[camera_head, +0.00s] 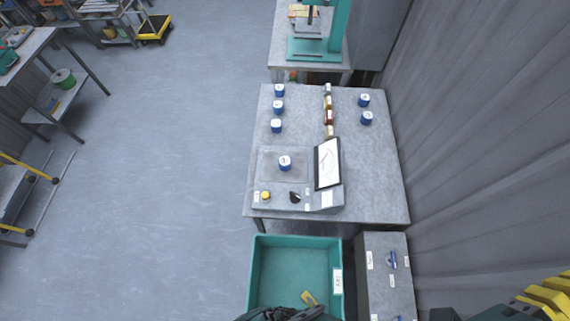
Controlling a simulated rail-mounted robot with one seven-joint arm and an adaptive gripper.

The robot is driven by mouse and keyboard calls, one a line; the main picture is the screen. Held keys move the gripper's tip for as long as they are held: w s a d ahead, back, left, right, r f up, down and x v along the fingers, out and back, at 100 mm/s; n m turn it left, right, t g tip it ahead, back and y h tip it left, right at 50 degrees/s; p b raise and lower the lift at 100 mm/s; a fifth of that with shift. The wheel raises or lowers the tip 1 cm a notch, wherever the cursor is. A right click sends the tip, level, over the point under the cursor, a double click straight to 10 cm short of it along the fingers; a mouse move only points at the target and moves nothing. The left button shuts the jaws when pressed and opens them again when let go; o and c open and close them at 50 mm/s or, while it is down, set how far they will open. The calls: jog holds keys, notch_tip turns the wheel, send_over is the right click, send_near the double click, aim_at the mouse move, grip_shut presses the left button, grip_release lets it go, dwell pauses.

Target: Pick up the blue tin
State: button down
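Several small blue tins with white lids are on the grey metal bench (375,185). One blue tin (285,164) stands on the square plate of a weighing device (262,178). On the left side of the bench are a far tin (280,91), a middle tin (278,107) and a nearer tin (276,126) in a row. On the right are two more, a farther tin (364,100) and a nearer tin (367,118). All look upright and apart from each other. My gripper's fingers do not show; only dark parts, probably mine, enter at the bottom edge.
A meter panel (328,163) rises beside the plate. A teal bin (254,280) and a grey cabinet (375,285) are in front of the bench. A wall (480,130) bounds the right; the left floor is open.

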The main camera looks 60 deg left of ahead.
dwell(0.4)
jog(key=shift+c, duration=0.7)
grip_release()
